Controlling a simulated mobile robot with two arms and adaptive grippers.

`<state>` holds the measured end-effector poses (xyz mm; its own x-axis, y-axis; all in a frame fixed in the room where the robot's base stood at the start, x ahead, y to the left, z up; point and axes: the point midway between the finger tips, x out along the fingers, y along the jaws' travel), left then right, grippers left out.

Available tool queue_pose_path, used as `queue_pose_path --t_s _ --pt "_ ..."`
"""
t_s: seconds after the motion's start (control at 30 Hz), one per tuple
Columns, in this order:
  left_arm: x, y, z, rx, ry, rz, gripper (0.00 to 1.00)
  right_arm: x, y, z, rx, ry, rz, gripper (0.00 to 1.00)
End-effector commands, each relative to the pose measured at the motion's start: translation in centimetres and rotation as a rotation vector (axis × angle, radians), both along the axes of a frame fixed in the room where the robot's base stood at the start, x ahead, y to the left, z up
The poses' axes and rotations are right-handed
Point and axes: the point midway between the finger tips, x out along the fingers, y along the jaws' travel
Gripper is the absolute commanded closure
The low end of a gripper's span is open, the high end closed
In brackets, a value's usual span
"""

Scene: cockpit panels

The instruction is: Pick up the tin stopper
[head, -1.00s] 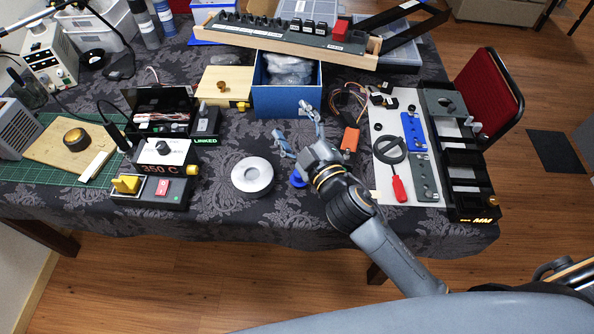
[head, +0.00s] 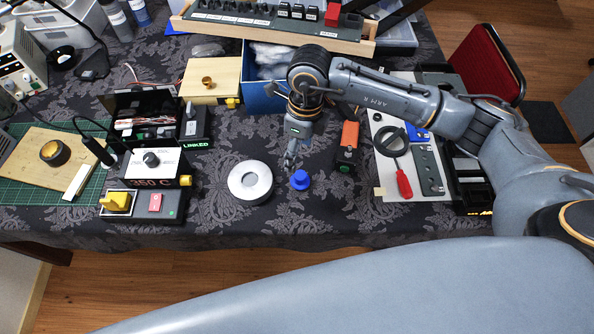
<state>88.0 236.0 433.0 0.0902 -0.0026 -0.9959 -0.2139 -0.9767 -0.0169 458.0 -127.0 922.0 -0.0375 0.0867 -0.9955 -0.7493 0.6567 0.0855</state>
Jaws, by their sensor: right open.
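A small blue stopper (head: 300,180) with a knob on top stands on the dark patterned cloth. Whether the fingertips touch the stopper cannot be told from this angle. My left gripper is not in view.
An orange-topped tool (head: 348,145) stands right of the gripper. A blue box (head: 262,98) is behind it. A control box (head: 155,165) stands left. The cloth in front is clear.

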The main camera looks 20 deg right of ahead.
Motion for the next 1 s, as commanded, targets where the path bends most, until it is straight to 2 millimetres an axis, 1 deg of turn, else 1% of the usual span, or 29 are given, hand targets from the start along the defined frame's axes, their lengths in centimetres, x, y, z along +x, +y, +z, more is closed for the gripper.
queue_pose_path --t_s 0.03,0.13,0.27,0.4,0.5,0.6,0.77,0.9,1.0 --pt "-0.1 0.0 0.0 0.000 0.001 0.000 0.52 0.4 -1.0 0.1 -0.039 -0.008 -0.004 0.29" --pt "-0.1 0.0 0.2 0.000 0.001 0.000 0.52 0.4 -1.7 -0.5 -0.073 -0.009 -0.008 0.29" --pt "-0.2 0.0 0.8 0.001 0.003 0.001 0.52 0.3 -1.6 -2.7 -0.072 -0.007 -0.007 0.29" --pt "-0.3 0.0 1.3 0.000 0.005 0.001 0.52 0.2 -1.5 -5.5 -0.070 -0.006 -0.007 0.29" --pt "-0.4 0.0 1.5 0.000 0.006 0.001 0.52 0.2 -1.4 -7.1 -0.068 -0.008 -0.007 0.29" --pt "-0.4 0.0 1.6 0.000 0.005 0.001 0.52 0.3 -1.3 -8.0 -0.067 -0.010 -0.006 0.29" --pt "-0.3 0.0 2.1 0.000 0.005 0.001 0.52 0.2 -1.1 -9.0 -0.066 -0.008 -0.006 0.29" --pt "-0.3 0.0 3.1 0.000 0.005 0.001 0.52 0.3 -0.5 -10.7 -0.066 -0.006 -0.006 0.29" --pt "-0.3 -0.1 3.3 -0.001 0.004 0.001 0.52 0.4 -0.4 -12.3 -0.067 -0.007 -0.008 0.29"
